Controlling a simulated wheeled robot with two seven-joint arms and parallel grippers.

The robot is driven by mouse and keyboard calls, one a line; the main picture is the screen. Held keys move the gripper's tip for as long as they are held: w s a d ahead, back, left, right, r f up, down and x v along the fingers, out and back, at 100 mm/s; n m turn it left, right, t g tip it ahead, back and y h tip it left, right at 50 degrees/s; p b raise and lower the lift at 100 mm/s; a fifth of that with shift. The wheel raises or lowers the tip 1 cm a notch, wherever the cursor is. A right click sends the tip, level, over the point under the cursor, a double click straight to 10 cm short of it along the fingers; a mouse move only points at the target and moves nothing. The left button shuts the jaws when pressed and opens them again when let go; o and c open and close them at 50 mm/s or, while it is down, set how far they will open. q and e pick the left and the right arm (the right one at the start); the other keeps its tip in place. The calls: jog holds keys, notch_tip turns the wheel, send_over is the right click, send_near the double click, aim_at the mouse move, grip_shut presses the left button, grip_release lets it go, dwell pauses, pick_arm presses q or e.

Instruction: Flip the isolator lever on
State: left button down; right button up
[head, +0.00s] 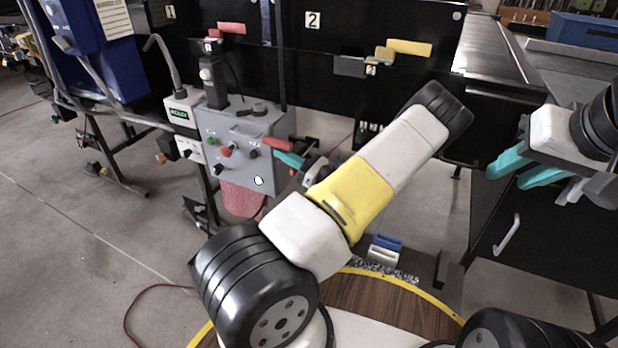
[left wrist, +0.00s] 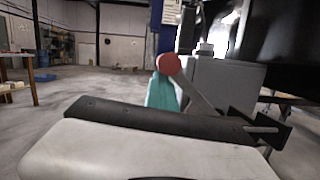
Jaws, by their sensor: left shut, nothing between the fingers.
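The isolator lever's red handle (head: 278,143) sticks out from the right side of a grey control box (head: 225,130). In the left wrist view the lever is a grey bar slanting up and left to a round red end (left wrist: 169,65). My left gripper (head: 290,160) is shut and empty, with its teal fingers just below the red handle in the head view. In the left wrist view the teal fingers (left wrist: 161,93) lie right below the red end; I cannot tell whether they touch it. My right gripper (head: 525,170) is open and empty at the right.
The box front carries several knobs and buttons (head: 229,151). A red cloth-like thing (head: 241,199) hangs below it. Black conveyor panels (head: 330,40) stand behind, and a black cabinet with a white handle (head: 507,234) is at the right. The floor at left (head: 80,240) is mostly clear.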

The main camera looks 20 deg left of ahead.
pick_arm(q)
jog(key=shift+w+r, duration=0.25)
jog(key=shift+r, duration=0.25)
notch_tip(320, 180, down, 5)
jog(key=s, duration=0.1)
jog(key=v, duration=1)
jog(key=shift+s, duration=0.25)
